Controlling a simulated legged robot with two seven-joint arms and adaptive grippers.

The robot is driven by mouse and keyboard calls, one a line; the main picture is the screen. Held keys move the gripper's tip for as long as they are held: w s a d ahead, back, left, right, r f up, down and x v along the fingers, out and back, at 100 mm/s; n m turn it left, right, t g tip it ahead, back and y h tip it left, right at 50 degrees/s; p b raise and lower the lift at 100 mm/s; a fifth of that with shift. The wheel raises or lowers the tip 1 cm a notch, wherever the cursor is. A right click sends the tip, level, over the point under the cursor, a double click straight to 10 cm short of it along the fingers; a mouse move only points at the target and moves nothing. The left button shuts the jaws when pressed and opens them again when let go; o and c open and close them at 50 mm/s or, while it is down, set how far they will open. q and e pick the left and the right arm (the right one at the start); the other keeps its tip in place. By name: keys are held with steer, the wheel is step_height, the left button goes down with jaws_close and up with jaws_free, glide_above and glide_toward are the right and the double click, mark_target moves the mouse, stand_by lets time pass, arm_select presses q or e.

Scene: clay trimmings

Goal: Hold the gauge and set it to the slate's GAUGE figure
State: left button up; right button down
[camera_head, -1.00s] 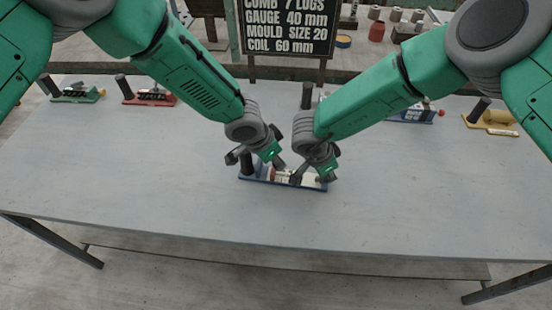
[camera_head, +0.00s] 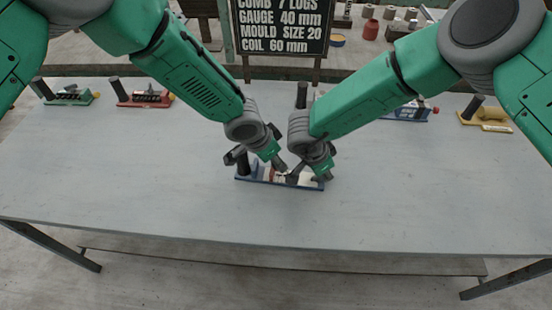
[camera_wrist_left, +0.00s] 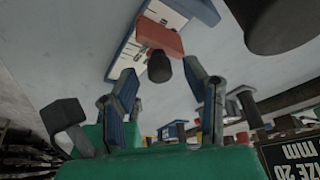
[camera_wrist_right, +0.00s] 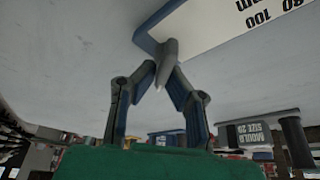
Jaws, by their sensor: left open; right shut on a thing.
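The gauge (camera_head: 262,182) lies on the table's middle, a long blue base with a white scale, a dark post at its left end and a red slider (camera_wrist_left: 163,38) with a dark knob (camera_wrist_left: 160,68). My left gripper (camera_wrist_left: 162,76) is open, its fingers either side of the knob with gaps visible. My right gripper (camera_wrist_right: 162,72) is shut on a grey part at the gauge's right end; the fingertips hide much of it. The slate (camera_head: 282,28) reads GAUGE 40 mm. The slider's reading cannot be made out.
Other tools stand along the table's back: a green one (camera_head: 70,97), a red one (camera_head: 143,99), a blue one (camera_head: 405,114) and a yellow one (camera_head: 487,117). A dark post (camera_head: 302,95) stands behind my right forearm. The table's front (camera_head: 180,205) is clear.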

arm_select(q)
steer(key=v, duration=1.1)
steer(key=shift+r, duration=0.15)
steer(key=shift+s, duration=0.1)
steer(key=s+a+f+n+t+h, duration=0.1)
steer(key=a+n+h, duration=0.1)
steer(key=n, duration=1.6)
steer(key=s+a+f+n+t+h, duration=0.1)
steer(key=a+f+n+t+h, duration=0.1)
steer(key=n, duration=1.6)
steer(key=x, duration=1.1)
steer(key=shift+d+f, duration=0.3)
steer(key=shift+d, duration=0.05)
steer(key=shift+s, duration=0.1)
